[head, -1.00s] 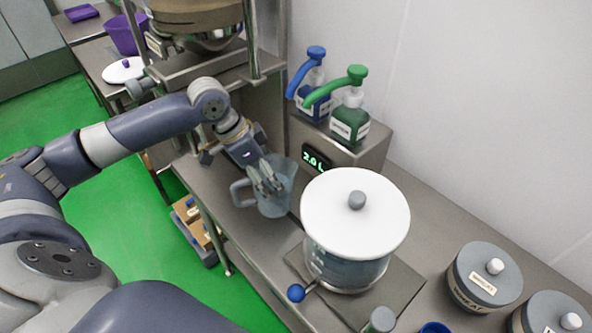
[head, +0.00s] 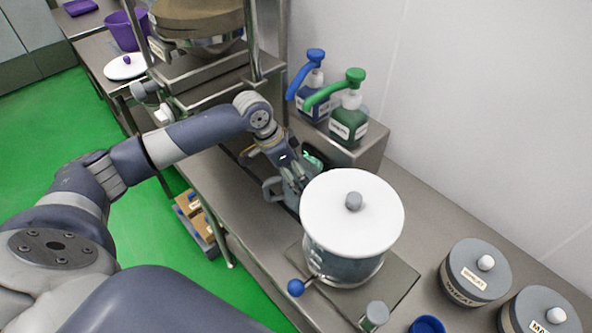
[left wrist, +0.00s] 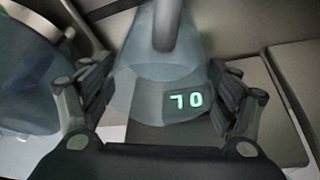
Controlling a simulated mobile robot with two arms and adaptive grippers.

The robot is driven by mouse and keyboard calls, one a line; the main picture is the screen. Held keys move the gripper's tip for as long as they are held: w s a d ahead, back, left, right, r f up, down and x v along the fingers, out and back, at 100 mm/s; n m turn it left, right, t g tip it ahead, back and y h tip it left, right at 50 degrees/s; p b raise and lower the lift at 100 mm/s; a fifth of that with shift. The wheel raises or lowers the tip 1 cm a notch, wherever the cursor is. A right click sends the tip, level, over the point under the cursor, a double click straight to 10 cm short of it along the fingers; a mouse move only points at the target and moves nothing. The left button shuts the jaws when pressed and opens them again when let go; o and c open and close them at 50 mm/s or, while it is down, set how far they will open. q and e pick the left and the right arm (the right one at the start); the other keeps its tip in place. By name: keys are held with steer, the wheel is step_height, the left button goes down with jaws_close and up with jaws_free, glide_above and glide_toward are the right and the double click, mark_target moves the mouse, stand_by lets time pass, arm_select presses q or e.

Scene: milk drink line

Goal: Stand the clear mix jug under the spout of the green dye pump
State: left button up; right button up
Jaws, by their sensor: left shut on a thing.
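My left gripper (head: 292,178) is shut on the clear mix jug (head: 291,197), with the handle on the left. In the left wrist view, the jug (left wrist: 145,88) is between the two fingers (left wrist: 160,100). In the head view, the jug is in front of the steel box with the green display, partly hidden by the gripper and the white-lidded pot. I cannot tell if its base touches the bench. My right gripper is out of view.
The white-lidded pot (head: 350,212) stands close to the jug, its blue-knobbed tap at the front. A blue dye pump (head: 312,103) is beside the green one. The lit display (head: 312,160) is behind the gripper. Steel frame posts rise at left; bare bench (head: 245,215) lies front-left.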

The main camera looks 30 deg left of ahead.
arm_select(q)
steer(key=o, duration=2)
steer(key=b+v, duration=0.2)
steer(key=v, duration=1)
steer(key=shift+d, duration=0.1)
